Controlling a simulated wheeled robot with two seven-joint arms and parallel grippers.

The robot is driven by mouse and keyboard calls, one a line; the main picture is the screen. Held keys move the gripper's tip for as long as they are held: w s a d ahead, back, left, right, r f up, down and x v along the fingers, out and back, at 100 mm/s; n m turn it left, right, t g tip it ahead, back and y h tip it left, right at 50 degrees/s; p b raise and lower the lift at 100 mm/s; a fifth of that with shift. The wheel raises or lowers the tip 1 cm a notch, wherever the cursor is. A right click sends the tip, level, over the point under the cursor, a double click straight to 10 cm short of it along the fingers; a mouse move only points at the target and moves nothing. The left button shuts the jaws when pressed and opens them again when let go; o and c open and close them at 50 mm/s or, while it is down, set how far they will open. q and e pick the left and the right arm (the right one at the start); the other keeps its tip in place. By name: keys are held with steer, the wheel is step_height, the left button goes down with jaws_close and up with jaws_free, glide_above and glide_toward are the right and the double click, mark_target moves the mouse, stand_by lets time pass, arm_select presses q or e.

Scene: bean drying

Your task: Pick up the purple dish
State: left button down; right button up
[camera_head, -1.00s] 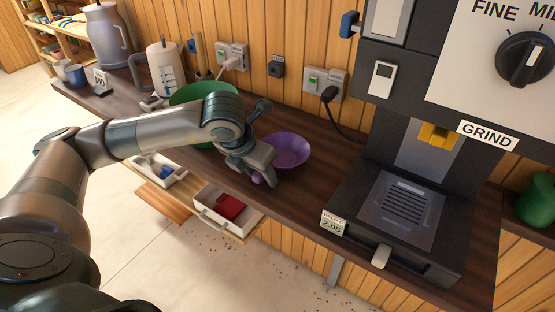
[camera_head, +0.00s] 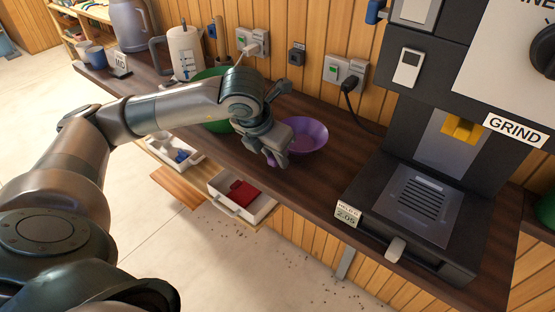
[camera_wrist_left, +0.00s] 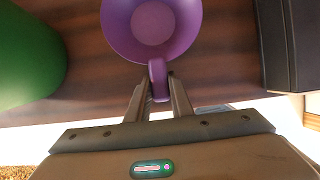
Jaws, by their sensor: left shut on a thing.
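The purple dish (camera_head: 305,138) is a wide, shallow bowl with a short handle, on the dark wooden counter (camera_head: 345,160) left of the grinder. In the left wrist view the dish (camera_wrist_left: 152,38) is at the top, and its handle (camera_wrist_left: 158,76) points down between the two fingers. My left gripper (camera_wrist_left: 158,92) is shut on this handle. In the head view the left gripper (camera_head: 277,157) is at the dish's near left rim. I cannot tell whether the dish is clear of the counter. My right gripper is not in view.
A green bowl (camera_head: 212,126) stands left of the dish, partly behind my arm. The black grinder (camera_head: 425,205) stands to the right. Behind are a white jug (camera_head: 187,52), wall sockets (camera_head: 345,75) and a black cable. Open drawers with a red item (camera_head: 243,192) are below the counter edge.

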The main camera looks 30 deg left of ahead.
arm_select(q)
steer(key=r+b, duration=0.1)
steer(key=d+r, duration=0.1)
steer(key=r, duration=0.1)
steer(key=shift+b, duration=0.35)
steer(key=d+r+b, duration=0.3)
steer(key=d+r, duration=0.3)
steer(key=d, duration=0.4)
steer(key=shift+d+r, duration=0.35)
